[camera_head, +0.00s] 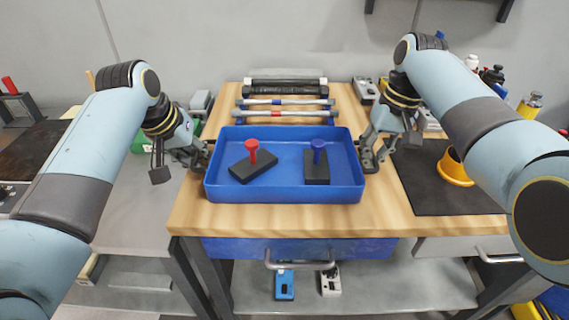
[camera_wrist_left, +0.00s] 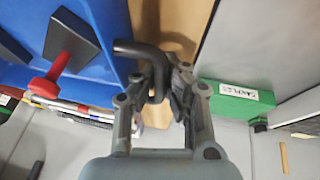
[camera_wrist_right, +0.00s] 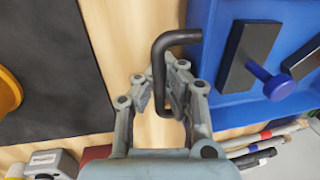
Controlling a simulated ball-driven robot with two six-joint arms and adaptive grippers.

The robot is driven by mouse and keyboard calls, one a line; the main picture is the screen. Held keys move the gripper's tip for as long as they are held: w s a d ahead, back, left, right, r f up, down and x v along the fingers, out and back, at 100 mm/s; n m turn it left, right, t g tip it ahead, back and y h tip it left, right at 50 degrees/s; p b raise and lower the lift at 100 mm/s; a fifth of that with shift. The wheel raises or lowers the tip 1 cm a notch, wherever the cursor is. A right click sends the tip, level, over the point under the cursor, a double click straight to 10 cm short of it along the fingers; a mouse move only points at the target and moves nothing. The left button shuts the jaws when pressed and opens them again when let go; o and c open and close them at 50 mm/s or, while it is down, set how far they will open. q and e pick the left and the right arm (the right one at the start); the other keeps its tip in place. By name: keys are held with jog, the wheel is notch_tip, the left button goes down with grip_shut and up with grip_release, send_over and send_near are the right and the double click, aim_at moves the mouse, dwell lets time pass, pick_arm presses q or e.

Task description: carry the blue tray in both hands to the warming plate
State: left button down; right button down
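The blue tray (camera_head: 284,195) is level over the wooden worktop. It carries a dark block with a red knob (camera_head: 252,160) and a dark block with a blue knob (camera_head: 317,165). My left gripper (camera_head: 203,153) is at the tray's left side, its fingers closed around the dark left handle (camera_wrist_left: 135,47). My right gripper (camera_head: 370,158) is at the right side, its fingers closed around the dark right handle (camera_wrist_right: 172,40). I cannot tell whether the tray touches the worktop. A dark flat surface (camera_head: 40,155) lies far left, another dark flat piece (camera_head: 450,200) right; which is the warming plate is unclear.
An orange-yellow cup-like object (camera_head: 455,170) stands on the right dark piece. Several rods (camera_head: 285,102) lie behind the tray. A green box (camera_wrist_left: 235,100) is behind my left gripper. A blue drawer (camera_head: 300,250) is below the worktop, whose front strip is clear.

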pick_arm(q)
jog(key=shift+w+d+r, duration=0.1)
jog(key=shift+r, duration=0.05)
pick_arm(e)
jog(key=shift+w+r, duration=0.15)
jog(key=shift+r, duration=0.05)
